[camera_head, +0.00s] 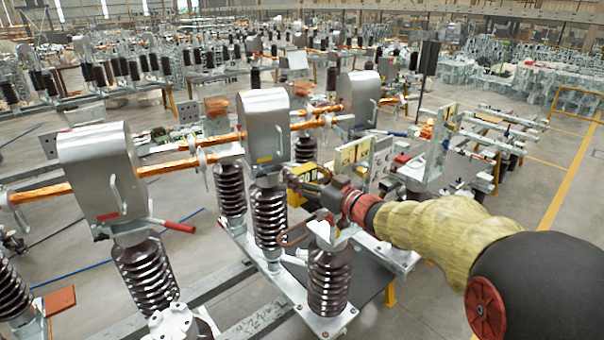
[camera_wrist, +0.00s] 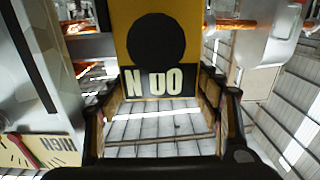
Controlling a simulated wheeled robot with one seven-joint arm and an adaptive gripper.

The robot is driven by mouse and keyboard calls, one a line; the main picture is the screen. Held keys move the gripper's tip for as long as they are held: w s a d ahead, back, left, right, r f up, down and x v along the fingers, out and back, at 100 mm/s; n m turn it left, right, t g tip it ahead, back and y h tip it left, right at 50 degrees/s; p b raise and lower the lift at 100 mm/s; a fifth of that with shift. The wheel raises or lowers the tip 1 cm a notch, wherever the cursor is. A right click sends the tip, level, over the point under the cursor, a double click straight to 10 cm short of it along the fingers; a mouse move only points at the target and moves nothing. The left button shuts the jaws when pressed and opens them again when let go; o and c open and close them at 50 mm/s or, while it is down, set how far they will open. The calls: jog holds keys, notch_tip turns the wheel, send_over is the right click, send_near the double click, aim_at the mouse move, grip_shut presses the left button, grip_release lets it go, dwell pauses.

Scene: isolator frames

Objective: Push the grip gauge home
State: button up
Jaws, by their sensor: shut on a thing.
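In the head view a yellow block (camera_head: 303,174), seemingly the gauge, shows at the tip of my gripper (camera_head: 298,184), beside a silver housing on a ribbed insulator. The gripper hides part of the block. I cannot tell how the gauge meets the parts behind it.
Silver housings (camera_head: 264,128) on ribbed brown insulators (camera_head: 270,215) stand close left of my gripper, joined by copper bars (camera_head: 205,152). A red-handled lever (camera_head: 180,228) juts out at left. A dial with a red needle (camera_wrist: 40,150) shows at lower left in the wrist view.

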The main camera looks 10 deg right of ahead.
jog(key=shift+d+r, duration=0.1)
jog(key=shift+r, duration=0.15)
jog(key=o, duration=2.1)
jog(key=shift+s+f, duration=0.1)
jog(key=shift+c, duration=0.2)
jog(key=shift+o, duration=0.4)
jog(key=v, duration=1)
jog(key=shift+d, duration=0.4)
jog(key=shift+s+d+f, duration=0.15)
jog(key=shift+s, duration=0.55)
jog(key=shift+c, duration=0.2)
